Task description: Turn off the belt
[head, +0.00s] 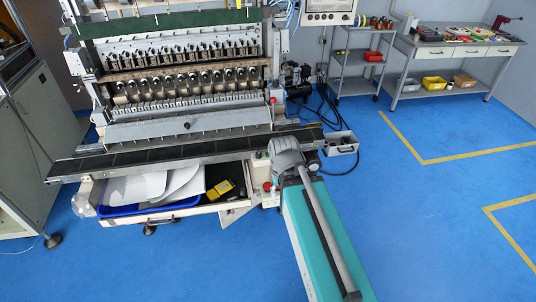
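The dark conveyor belt (165,157) runs across the front of the coil winding machine (185,85), from the lower left to the right. I cannot tell whether it is moving. Below its right part is a red button (267,186) on the machine's front, close to the left of my arm. A second red button (272,100) sits higher, at the right side of the machine. My arm reaches forward to the belt's right part and covers a piece of it. My gripper cannot be made out; the arm's bulky grey joint may hide it.
A blue tray (118,211) with white sheets and a yellow device (219,190) lie under the belt. A small grey box (340,143) is at the belt's right end. A grey cart (357,62) and a workbench (455,50) stand at the back right. Blue floor is free on the right.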

